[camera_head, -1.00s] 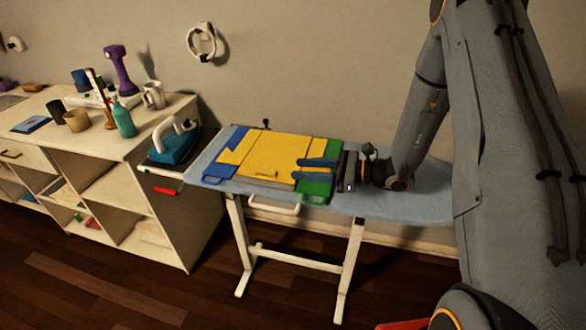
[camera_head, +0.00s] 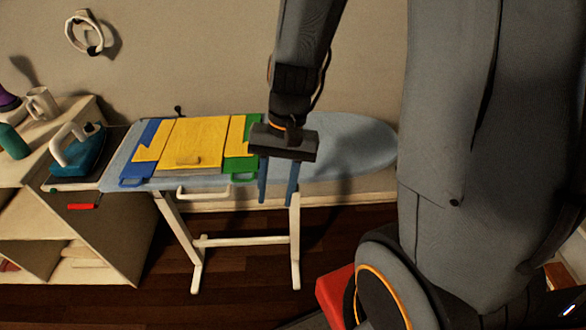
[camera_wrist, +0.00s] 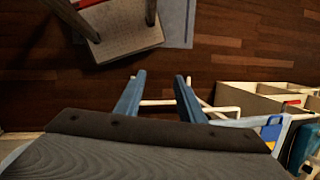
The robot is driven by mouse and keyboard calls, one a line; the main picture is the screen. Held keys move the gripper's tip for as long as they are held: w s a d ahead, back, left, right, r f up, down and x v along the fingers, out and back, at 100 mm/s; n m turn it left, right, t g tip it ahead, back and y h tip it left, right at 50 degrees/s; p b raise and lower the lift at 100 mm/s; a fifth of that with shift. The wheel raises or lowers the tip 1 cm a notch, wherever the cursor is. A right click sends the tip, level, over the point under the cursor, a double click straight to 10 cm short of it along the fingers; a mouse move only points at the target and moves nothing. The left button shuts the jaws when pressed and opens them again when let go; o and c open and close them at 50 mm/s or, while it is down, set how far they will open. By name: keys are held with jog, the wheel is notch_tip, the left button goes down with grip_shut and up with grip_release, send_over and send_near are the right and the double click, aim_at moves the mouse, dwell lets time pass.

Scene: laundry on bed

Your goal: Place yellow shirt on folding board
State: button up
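The yellow shirt (camera_head: 198,143) lies flat and spread out on the folding board (camera_head: 241,164). Its middle covers the board's centre, and its sides reach onto the blue left panel and the green right panel. A small raised fold shows near its front edge. My gripper (camera_head: 277,200) hangs to the right of the board, its fingers pointing down over the ironing board's front edge. In the wrist view the two blue fingers (camera_wrist: 156,78) stand apart with nothing between them. A patch of blue and yellow (camera_wrist: 271,130) shows at the right there.
The folding board lies on a light blue ironing board (camera_head: 355,150) with white legs; its right end is bare. A teal iron (camera_head: 80,155) stands at its left, beside a white shelf unit (camera_head: 30,215) with a mug (camera_head: 43,103).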

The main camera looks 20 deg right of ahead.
jog(key=shift+w+d+r+n+t+h, duration=0.15)
jog(key=shift+d+r+n+t+h, duration=0.65)
jog(key=shift+n, duration=0.45)
jog(key=shift+w+d+r+n+t+h, duration=0.15)
jog(key=shift+d+r+n+t+h, duration=0.55)
jog(key=shift+d+n, duration=0.45)
jog(key=shift+w+d+r, duration=0.2)
jog(key=shift+w+d, duration=0.05)
jog(key=shift+s+a, duration=0.2)
jog(key=shift+a, duration=0.05)
